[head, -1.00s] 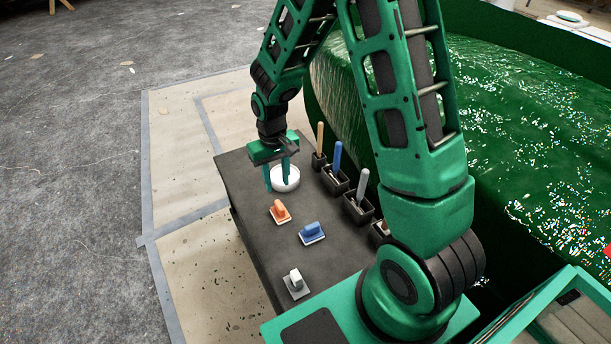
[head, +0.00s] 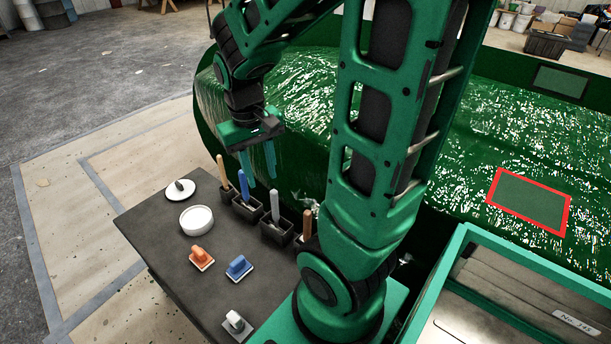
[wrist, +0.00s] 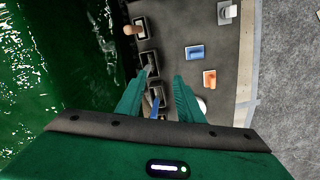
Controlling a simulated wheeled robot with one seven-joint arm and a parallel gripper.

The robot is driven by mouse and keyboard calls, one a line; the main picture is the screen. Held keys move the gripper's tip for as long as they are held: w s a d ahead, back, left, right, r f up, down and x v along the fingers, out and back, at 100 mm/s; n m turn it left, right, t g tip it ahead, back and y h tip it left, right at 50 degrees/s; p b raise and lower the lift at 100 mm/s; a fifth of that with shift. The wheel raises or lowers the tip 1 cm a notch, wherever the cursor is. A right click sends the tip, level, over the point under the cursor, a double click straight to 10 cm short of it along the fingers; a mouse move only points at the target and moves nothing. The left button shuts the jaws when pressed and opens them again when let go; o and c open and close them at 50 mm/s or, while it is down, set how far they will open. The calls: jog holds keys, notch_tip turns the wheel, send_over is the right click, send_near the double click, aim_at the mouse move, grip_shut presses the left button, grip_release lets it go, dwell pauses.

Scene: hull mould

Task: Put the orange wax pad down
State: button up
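The orange wax pad (head: 202,258), an orange grip on a pale base, lies on the dark table (head: 165,250). It also shows in the wrist view (wrist: 209,78), right of my fingers. My gripper (head: 259,166) is raised in front of the green hull, beyond the table's far right edge and above the tool holders. Its two fingers stand apart in the wrist view (wrist: 160,84), with nothing held between them. The gripper is well away from the orange pad.
A blue pad (head: 238,267) and a grey pad (head: 235,322) lie nearby. A white bowl (head: 196,221) and a white disc with a dark knob (head: 180,189) stand farther back. Dark holders (head: 247,207) with upright handles line the hull side. A red-framed patch (head: 530,202) marks the hull.

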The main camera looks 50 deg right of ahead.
jog(key=s+d+r+m+y, duration=0.1)
jog(key=s+r, duration=0.3)
jog(key=s, duration=0.9)
jog(key=shift+d+r+m, duration=0.15)
jog(key=shift+d+m, duration=0.25)
jog(key=shift+m, duration=0.3)
jog(key=shift+o, duration=0.6)
